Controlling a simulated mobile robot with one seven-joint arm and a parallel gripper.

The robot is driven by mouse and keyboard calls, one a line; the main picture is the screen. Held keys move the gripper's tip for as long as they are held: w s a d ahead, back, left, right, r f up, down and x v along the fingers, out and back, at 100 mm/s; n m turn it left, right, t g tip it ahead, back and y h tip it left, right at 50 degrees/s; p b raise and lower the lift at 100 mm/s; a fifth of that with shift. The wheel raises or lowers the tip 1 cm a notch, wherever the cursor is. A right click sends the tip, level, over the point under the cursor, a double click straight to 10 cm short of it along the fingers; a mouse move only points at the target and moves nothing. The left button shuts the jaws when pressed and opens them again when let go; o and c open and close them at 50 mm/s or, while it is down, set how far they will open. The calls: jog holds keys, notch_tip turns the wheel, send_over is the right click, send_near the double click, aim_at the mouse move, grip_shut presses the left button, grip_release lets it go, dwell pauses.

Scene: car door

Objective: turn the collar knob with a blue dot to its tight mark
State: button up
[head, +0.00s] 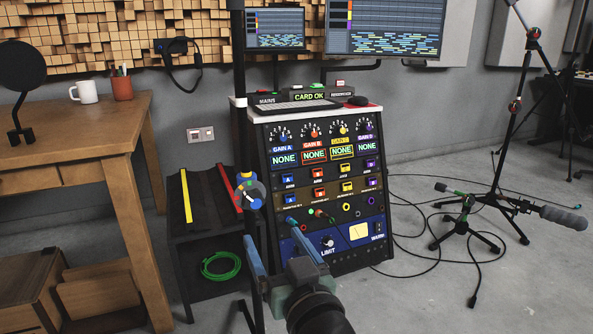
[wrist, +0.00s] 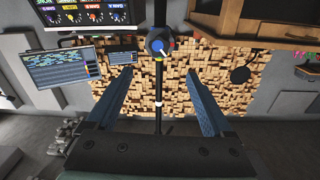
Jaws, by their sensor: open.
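The collar knob (head: 250,193) sits on a thin dark upright pole (head: 238,60), left of the rack. It shows blue, yellow and red around a grey face with a pointer. My gripper (head: 271,231) is open and empty, below and slightly right of the knob. In the wrist view my gripper (wrist: 160,72) has its blue fingers wide apart, with the pole showing between them, apart from the knob.
A black audio rack (head: 325,215) with coloured knobs stands close right of my gripper. A dark side stand (head: 208,230) with a green cable coil (head: 221,265) and a wooden desk (head: 85,140) are left. A microphone stand (head: 497,150) and loose cables occupy the right floor.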

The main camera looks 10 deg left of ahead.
aim_at(254, 203)
jog(key=b+x, duration=0.1)
jog(key=x, duration=0.3)
jog(key=b+x, duration=0.2)
jog(key=x, duration=0.1)
jog(key=b+x, duration=0.2)
jog(key=x, duration=0.2)
jog(key=shift+w+a+f, duration=0.1)
jog(key=shift+w+f, duration=0.2)
jog(key=shift+f, duration=0.1)
jog(key=shift+b+x, duration=0.35)
jog(key=shift+x, duration=0.5)
jog(key=shift+r, duration=0.15)
grip_shut()
